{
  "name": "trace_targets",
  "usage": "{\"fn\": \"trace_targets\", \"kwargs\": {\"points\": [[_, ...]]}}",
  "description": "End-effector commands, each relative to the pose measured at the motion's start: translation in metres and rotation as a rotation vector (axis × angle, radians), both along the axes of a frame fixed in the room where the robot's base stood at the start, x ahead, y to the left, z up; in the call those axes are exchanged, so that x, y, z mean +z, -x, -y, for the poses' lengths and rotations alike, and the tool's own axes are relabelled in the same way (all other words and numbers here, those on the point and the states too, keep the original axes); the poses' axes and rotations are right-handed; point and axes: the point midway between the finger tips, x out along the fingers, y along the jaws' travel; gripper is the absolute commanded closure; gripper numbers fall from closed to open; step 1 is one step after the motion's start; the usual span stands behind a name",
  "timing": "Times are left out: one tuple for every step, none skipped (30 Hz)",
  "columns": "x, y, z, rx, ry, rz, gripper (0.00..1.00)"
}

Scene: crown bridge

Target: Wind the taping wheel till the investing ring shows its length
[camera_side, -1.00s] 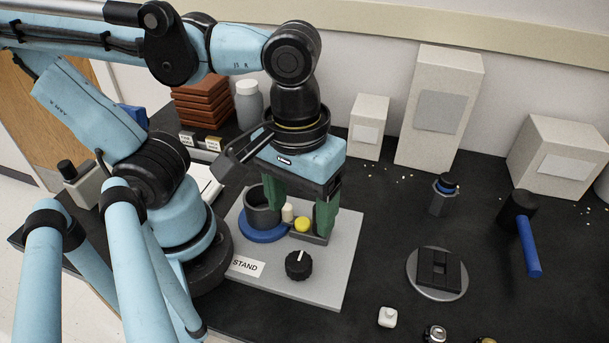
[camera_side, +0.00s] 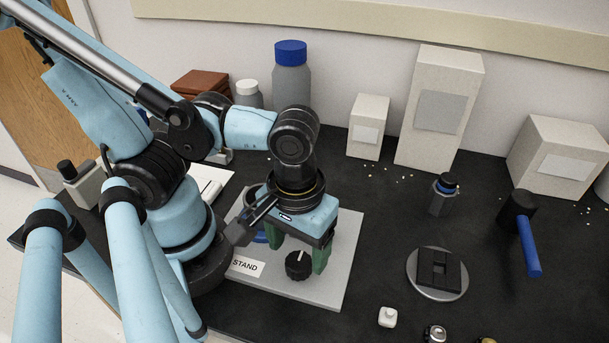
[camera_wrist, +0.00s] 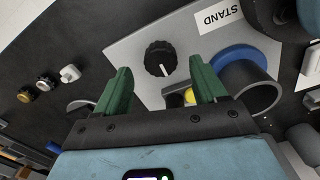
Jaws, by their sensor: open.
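A black round knob (camera_side: 298,265) with a white pointer line, apparently the taping wheel, sits on the grey stand plate (camera_side: 341,262). It also shows in the wrist view (camera_wrist: 158,57), its line pointing towards my gripper. My gripper (camera_side: 298,246) is open and empty, its green fingers pointing down behind the knob in the side view. In the wrist view the knob lies between and just beyond the fingertips (camera_wrist: 162,78), apart from both. A grey hollow ring (camera_wrist: 262,97), apparently the investing ring, stands by a blue disc (camera_wrist: 243,57), right of the fingers; my arm mostly hides it in the side view.
A yellow-topped piece (camera_wrist: 190,97) shows beside the right finger. Pale boxes (camera_side: 439,105) line the back.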

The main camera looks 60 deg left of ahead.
Motion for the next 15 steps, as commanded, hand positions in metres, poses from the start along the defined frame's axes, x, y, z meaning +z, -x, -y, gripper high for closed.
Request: {"fn": "trace_targets", "kwargs": {"points": [[-0.004, 0.000, 0.000, 0.000, 0.000, 0.000, 0.29], [-0.007, 0.000, 0.000, 0.000, 0.000, 0.000, 0.29], [-0.010, 0.000, 0.000, 0.000, 0.000, 0.000, 0.29], [-0.013, 0.000, 0.000, 0.000, 0.000, 0.000, 0.29], [-0.015, 0.000, 0.000, 0.000, 0.000, 0.000, 0.29], [-0.018, 0.000, 0.000, 0.000, 0.000, 0.000, 0.29], [-0.020, 0.000, 0.000, 0.000, 0.000, 0.000, 0.29], [-0.022, 0.000, 0.000, 0.000, 0.000, 0.000, 0.29], [-0.024, 0.000, 0.000, 0.000, 0.000, 0.000, 0.29], [-0.026, 0.000, 0.000, 0.000, 0.000, 0.000, 0.29], [-0.027, 0.000, 0.000, 0.000, 0.000, 0.000, 0.29], [-0.029, 0.000, 0.000, 0.000, 0.000, 0.000, 0.29], [-0.030, 0.000, 0.000, 0.000, 0.000, 0.000, 0.29], [-0.031, 0.000, 0.000, 0.000, 0.000, 0.000, 0.29], [-0.032, 0.000, 0.000, 0.000, 0.000, 0.000, 0.29]]}}
